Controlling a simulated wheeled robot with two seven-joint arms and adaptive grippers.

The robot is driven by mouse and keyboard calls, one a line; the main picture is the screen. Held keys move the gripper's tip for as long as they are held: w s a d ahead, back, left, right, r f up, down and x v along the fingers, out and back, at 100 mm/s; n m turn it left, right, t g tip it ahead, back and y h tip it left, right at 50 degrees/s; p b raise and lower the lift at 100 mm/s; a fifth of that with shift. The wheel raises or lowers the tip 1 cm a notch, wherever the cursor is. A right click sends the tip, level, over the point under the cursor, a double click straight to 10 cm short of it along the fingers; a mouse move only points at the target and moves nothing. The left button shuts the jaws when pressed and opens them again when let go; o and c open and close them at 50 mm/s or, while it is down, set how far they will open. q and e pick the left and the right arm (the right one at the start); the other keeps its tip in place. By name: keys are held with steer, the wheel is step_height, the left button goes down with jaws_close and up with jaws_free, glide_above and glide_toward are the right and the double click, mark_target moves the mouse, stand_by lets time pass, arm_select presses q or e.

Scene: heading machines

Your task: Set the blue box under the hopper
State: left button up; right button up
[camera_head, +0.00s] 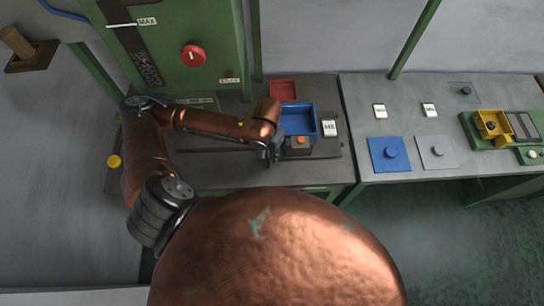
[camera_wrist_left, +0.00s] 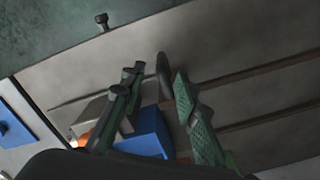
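The blue box (camera_head: 298,120) stands on the grey bench in the head view, an open-topped tray shape. It also shows in the left wrist view (camera_wrist_left: 150,140), partly hidden behind a finger. My left gripper (camera_head: 271,150) is low over the bench, just left of the box's near corner. In the wrist view its two green fingers (camera_wrist_left: 160,110) are apart, with nothing clearly gripped between them. I cannot tell whether a finger touches the box. The green machine (camera_head: 190,50) stands at the back left; I cannot make out a hopper for certain. My right gripper is not in view.
A red tray (camera_head: 283,90) lies behind the blue box. A small block with an orange button (camera_head: 299,141) is in front of it, and a white label (camera_head: 329,128) beside it. A second bench (camera_head: 460,90) at the right holds plates and a yellow device (camera_head: 492,124).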

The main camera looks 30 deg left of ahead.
mark_target(268, 159)
arm_select(q)
steer(key=f, duration=0.4)
steer(key=shift+s+a, duration=0.1)
steer(key=shift+s, duration=0.25)
step_height(268, 159, down, 3)
steer(key=shift+w+f, duration=0.1)
steer(key=shift+w, duration=0.05)
steer(key=shift+f, duration=0.1)
steer(key=c, duration=0.6)
jaws_close()
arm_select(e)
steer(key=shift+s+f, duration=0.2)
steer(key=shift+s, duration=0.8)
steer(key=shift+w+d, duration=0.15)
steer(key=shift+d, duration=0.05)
